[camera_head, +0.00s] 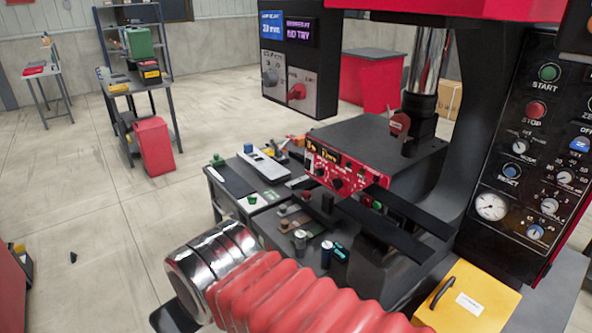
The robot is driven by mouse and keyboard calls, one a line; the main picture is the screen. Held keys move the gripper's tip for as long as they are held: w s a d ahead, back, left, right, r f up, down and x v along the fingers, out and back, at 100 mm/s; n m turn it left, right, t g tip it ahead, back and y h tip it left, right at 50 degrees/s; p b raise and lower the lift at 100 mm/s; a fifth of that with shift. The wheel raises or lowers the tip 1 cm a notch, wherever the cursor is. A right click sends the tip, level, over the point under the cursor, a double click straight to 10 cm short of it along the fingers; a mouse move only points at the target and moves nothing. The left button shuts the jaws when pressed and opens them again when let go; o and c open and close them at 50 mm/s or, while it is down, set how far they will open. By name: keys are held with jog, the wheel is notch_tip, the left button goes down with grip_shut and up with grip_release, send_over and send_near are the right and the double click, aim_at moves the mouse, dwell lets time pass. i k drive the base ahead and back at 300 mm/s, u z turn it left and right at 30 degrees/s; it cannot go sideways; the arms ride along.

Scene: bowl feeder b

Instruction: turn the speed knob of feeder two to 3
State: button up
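A small red control panel (345,174) with a dark display strip and several black knobs stands near the middle of the picture, behind two parallel flat black bars. Its lettering is too small to read, so I cannot tell which knob is the speed knob, what it is set to, or whether this is feeder two. A grey panel (289,84) with a grey knob (270,77) and a red knob (297,92) hangs further back, under two lit displays. I cannot make out a gripper in this view. A ribbed red sleeve with a chrome end fills the lower middle.
A large dark control panel (535,150) with START and STOP buttons, dials and a gauge stands at the right. A yellow box (472,302) is at the lower right. Small parts lie on the bench (233,187).

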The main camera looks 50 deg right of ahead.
aim_at(319, 172)
jog(key=u, duration=0.2)
jog(key=i, duration=1.55)
jog(key=u, duration=0.2)
